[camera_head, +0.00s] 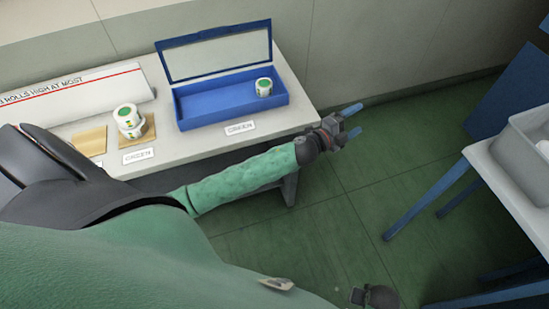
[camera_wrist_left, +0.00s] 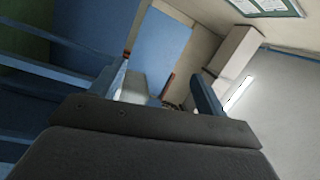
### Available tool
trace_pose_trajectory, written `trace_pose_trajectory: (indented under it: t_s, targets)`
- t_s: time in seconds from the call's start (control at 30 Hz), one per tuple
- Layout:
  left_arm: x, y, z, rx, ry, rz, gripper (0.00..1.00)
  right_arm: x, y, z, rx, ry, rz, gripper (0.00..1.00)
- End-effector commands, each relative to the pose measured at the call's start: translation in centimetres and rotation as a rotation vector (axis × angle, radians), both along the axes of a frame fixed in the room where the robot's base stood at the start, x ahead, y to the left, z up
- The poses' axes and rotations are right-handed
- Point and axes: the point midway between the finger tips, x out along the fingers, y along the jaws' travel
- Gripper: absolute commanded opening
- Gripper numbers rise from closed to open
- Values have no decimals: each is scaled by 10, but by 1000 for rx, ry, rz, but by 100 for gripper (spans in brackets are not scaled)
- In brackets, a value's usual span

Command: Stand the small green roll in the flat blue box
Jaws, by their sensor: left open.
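A small roll with a green top (camera_head: 264,87) stands upright inside the flat blue box (camera_head: 190,119), near its right end. The box sits on the table with its lid (camera_head: 216,53) raised at the back, and a label reading GREEN lies in front. Two more white rolls with green marks (camera_head: 127,117) are stacked on a wooden pad to the left. My left gripper (camera_head: 366,117) is open and empty, beyond the table's right end and above the floor, apart from the box. Its fingers also show in the left wrist view (camera_wrist_left: 165,85). My right gripper cannot be made out clearly.
The pale table (camera_head: 220,148) also holds a bare wooden pad (camera_head: 90,141) and a sign with a red line (camera_head: 75,92). At the right, a blue-legged table (camera_head: 487,160) carries a grey bin (camera_head: 520,150). Green floor between the tables is open.

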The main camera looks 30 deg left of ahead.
Motion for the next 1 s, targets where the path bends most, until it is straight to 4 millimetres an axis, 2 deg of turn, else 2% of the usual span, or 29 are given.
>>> trace_pose_trajectory:
  t_s: [0.03, 0.17, 0.27, 0.37, 0.47, 0.6, 0.7, 0.8, 0.9, 1.0]
  targets:
    - [-8, 7, -20, -65, 85, 68, 75, 0, 0, 0, 0, 0, 0, 36]
    - [-32, 31, -75, -222, 321, 255, 75, 0, 0, 0, 0, 0, 0, 36]
    - [-62, 47, -123, -327, 515, 397, 75, 0, 0, 0, 0, 0, 0, 36]
    - [-102, 60, -171, -423, 714, 536, 75, 0, 0, 0, 0, 0, 0, 36]
    - [-154, 68, -218, -507, 923, 672, 75, 0, 0, 0, 0, 0, 0, 36]
    - [-238, 71, -273, -603, 1218, 849, 75, 0, 0, 0, 0, 0, 0, 36]
    - [-296, 67, -298, -650, 1404, 951, 75, 0, 0, 0, 0, 0, 0, 36]
    - [-342, 63, -313, -677, 1547, 1025, 75, 0, 0, 0, 0, 0, 0, 36]
    - [-370, 60, -320, -693, 1635, 1070, 75, 0, 0, 0, 0, 0, 0, 36]
    - [-383, 58, -322, -698, 1675, 1088, 75, 0, 0, 0, 0, 0, 0, 36]
